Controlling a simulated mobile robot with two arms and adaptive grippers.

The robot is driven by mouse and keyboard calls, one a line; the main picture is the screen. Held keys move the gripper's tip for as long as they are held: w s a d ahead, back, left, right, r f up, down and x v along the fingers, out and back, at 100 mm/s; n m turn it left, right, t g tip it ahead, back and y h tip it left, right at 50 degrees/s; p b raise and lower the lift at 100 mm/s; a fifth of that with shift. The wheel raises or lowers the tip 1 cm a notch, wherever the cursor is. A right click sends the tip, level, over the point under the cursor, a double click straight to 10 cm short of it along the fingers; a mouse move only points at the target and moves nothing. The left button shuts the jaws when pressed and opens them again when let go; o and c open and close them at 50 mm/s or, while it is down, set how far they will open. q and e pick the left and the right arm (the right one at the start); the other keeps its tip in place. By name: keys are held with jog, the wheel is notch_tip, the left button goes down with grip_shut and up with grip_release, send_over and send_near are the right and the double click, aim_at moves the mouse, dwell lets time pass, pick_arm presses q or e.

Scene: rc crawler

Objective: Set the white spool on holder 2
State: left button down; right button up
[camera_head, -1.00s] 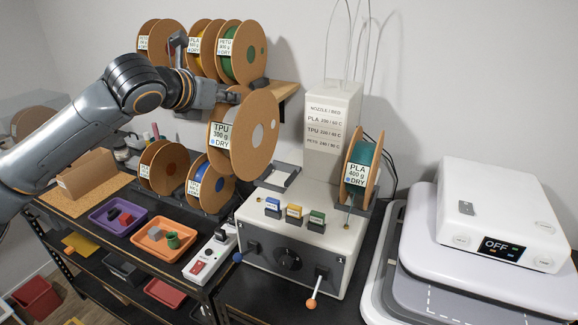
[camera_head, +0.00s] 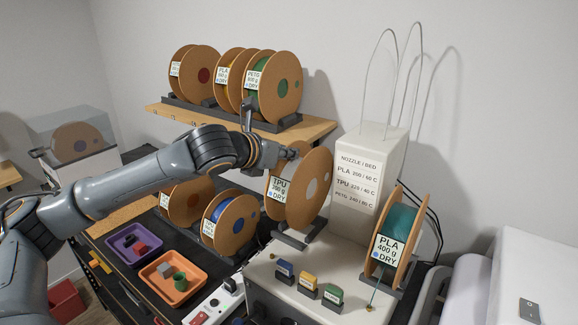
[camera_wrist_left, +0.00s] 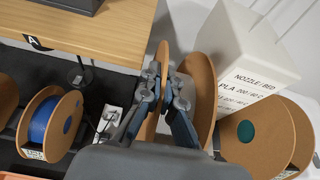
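The white spool (camera_head: 316,187) has brown flanges and a "TPU 390 g DRY" label, and it stands upright at the left of the printer box. My left gripper (camera_head: 284,156) is shut on its upper rim. In the left wrist view the fingers (camera_wrist_left: 165,100) straddle one brown flange of the spool (camera_wrist_left: 200,92). A dark holder (camera_head: 300,238) on the box shows directly under the spool. I cannot tell whether the spool rests in it or hangs just above, nor read a holder number. My right gripper is not in view.
A green PLA spool (camera_head: 398,235) sits in the holder to the right. A white column (camera_head: 366,180) with a temperature list stands behind.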

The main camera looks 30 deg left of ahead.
aim_at(288, 166)
pick_arm(q)
notch_tip(288, 166, down, 3)
jog(key=shift+r, duration=0.1)
jog(key=shift+f, duration=0.25)
jog(key=c, duration=1.5)
grip_release()
jog(key=shift+s, duration=0.1)
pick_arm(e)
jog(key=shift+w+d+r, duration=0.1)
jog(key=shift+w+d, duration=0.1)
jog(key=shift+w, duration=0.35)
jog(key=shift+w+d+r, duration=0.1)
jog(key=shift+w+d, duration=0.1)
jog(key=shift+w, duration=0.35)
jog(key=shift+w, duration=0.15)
